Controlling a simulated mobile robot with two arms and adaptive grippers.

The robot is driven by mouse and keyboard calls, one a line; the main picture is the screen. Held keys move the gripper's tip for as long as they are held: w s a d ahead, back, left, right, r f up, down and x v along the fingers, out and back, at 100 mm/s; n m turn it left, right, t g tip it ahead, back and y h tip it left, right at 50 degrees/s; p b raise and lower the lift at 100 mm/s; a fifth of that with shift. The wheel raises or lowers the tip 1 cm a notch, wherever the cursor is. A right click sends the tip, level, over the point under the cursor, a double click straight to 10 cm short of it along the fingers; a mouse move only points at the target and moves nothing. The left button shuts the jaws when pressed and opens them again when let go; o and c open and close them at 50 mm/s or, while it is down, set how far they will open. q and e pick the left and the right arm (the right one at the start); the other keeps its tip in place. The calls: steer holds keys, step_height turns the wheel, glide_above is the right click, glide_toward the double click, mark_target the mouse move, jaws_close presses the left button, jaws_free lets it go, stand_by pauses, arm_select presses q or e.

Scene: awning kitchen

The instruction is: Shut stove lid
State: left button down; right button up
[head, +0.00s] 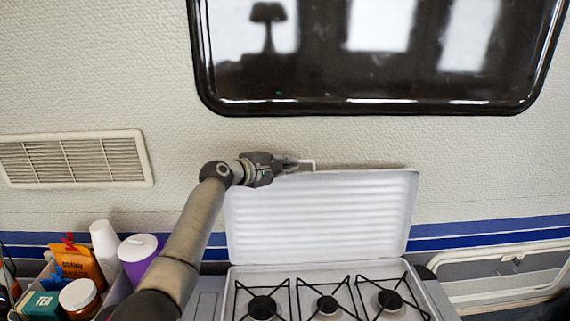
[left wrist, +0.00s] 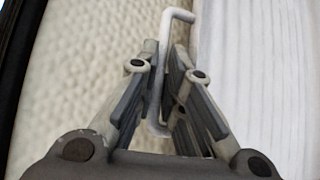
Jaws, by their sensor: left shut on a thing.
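The white stove lid (head: 320,218) stands raised, nearly upright, behind the stove (head: 328,275) with its black burners and grates. A thin white handle (head: 309,162) sticks out at the lid's top left edge. My left gripper (head: 290,165) is at that handle, shut on it. In the left wrist view, the handle (left wrist: 164,60) runs between the two fingers of the left gripper (left wrist: 168,88), and the ribbed lid (left wrist: 260,70) fills the right side. My right gripper is in neither view.
A dark window (head: 375,50) is above on the textured wall, with a vent (head: 75,160) at left. A caddy at lower left holds a white cup (head: 105,245), a purple container (head: 140,258), a jar (head: 79,298) and a tea box (head: 40,305).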

arm_select(q)
steer(key=shift+s+f, duration=0.1)
steer(key=shift+s, duration=0.05)
steer(key=s+f+m+t+h+b, duration=0.1)
steer(key=s+b, duration=0.3)
steer(key=s, duration=0.6)
steer(key=s+f+m+t+h+b, duration=0.2)
steer(key=s+f+m+b, duration=0.1)
steer(key=s, duration=0.7)
steer(key=shift+s+f+m+b, duration=0.4)
steer(key=shift+m+b, duration=0.1)
steer(key=shift+b, duration=0.25)
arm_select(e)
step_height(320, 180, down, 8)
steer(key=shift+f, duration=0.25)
arm_select(q)
steer(key=shift+t+h, duration=0.3)
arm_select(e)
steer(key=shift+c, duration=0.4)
